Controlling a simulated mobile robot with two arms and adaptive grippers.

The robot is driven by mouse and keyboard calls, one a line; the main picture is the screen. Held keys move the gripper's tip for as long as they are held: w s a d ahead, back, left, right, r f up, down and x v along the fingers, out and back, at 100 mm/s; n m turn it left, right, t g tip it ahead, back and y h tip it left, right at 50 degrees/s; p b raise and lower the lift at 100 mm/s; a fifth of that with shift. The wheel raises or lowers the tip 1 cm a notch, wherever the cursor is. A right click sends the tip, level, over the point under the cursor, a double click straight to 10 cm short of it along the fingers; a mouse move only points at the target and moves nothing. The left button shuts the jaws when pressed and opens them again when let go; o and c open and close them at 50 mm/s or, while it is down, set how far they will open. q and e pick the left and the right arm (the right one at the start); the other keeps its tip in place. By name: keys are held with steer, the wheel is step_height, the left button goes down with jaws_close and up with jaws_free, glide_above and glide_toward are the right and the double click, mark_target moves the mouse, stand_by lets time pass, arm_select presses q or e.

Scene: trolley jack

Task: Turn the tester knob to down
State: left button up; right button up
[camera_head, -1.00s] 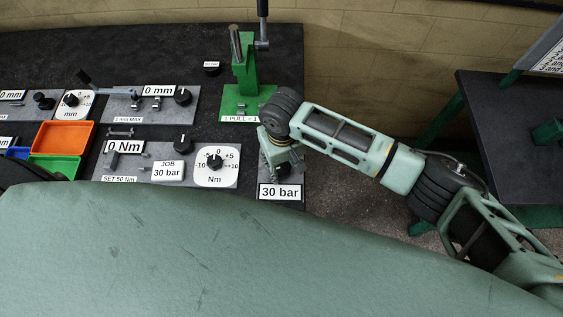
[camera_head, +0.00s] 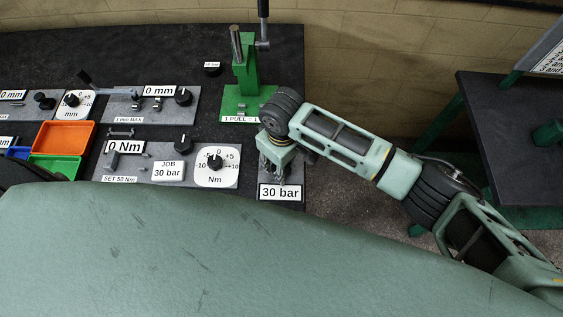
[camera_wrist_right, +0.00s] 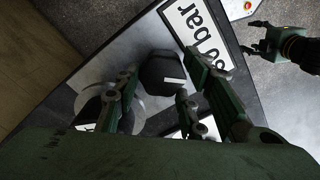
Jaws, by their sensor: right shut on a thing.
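The tester knob (camera_wrist_right: 163,70) is black with a short white mark and stands on a grey plate beside the "30 bar" sign (camera_head: 280,193). My right gripper (camera_head: 281,172) points down at this plate in the head view, and its fingers hide the knob there. In the right wrist view my right gripper (camera_wrist_right: 160,88) has its fingers on either side of the knob, shut on it. My left gripper (camera_wrist_right: 257,38) shows at the top right of the right wrist view, empty, with its fingers apart. The head view does not show its fingers.
A green press (camera_head: 245,80) with a lever stands just behind my right gripper. A dark table (camera_head: 520,130) stands at the right.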

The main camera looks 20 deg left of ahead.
steer(key=shift+w+d, duration=0.15)
steer(key=shift+w, duration=0.05)
steer(key=o, duration=1.1)
steer(key=shift+s, duration=0.1)
